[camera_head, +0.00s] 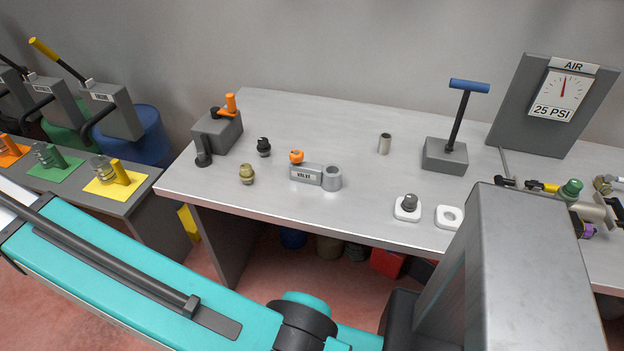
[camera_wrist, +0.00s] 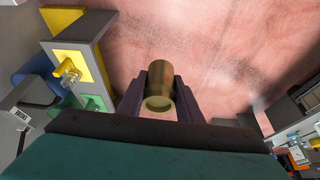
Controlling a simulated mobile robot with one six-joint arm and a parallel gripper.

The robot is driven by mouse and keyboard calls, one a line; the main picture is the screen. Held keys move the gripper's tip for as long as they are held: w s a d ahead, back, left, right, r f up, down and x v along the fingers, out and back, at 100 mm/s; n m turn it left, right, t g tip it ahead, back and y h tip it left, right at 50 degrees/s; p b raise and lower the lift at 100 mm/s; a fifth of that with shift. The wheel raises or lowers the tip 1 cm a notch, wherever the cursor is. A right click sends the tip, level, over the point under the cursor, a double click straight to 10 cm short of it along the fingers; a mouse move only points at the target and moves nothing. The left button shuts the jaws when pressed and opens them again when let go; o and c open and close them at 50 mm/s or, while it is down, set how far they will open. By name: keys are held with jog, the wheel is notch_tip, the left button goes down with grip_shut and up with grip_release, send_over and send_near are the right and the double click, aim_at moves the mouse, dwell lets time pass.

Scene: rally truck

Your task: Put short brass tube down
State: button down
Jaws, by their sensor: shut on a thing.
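The short brass tube (camera_wrist: 159,85) is between the two dark fingers of my gripper (camera_wrist: 161,92) in the wrist view. The fingers are shut on its sides, and its near open end faces the camera. The tube is held in the air, with reddish floor behind it. Neither the gripper nor the held tube can be made out in the head view. The grey workbench (camera_head: 270,130) stands across the head view.
The bench bears a VALVE block (camera_head: 306,174), a brass fitting (camera_head: 247,174), a black knob (camera_head: 264,147), a grey tube (camera_head: 384,143), white pads and a blue-handled lever (camera_head: 468,86). Bare top lies between them. A side stand with a yellow plate (camera_head: 104,184) is left.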

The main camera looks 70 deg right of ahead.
jog(key=s+d+f+m+g+h+b, duration=0.1)
jog(key=s+d+m, duration=0.3)
jog(key=d, duration=1)
jog(key=s+d+f+m+g+h, duration=0.1)
jog(key=s+d+m+h, duration=0.2)
jog(key=d, duration=1)
jog(key=s+d+f+m+g+b, duration=0.15)
jog(key=s+d+m, duration=0.3)
jog(key=d, duration=0.95)
jog(key=s+d+f+m+g, duration=0.1)
jog(key=s+d+m, duration=0.5)
jog(key=s+d, duration=0.7)
jog(key=s+d+f+m+g+b, duration=0.1)
jog(key=s+d+f+m+g, duration=0.1)
jog(key=s+d+m, duration=0.5)
jog(key=s+d, duration=0.6)
jog(key=s, duration=0.6)
jog(key=shift+d+g+b, duration=0.15)
jog(key=shift+g+b, duration=0.15)
jog(key=shift+g, duration=0.05)
jog(key=shift+s+m, duration=0.1)
jog(key=shift+m, duration=0.15)
jog(key=shift+f+p, duration=0.65)
jog(key=shift+f, duration=2.45)
jog(key=shift+f+p, duration=0.35)
jog(key=shift+f, duration=1.5)
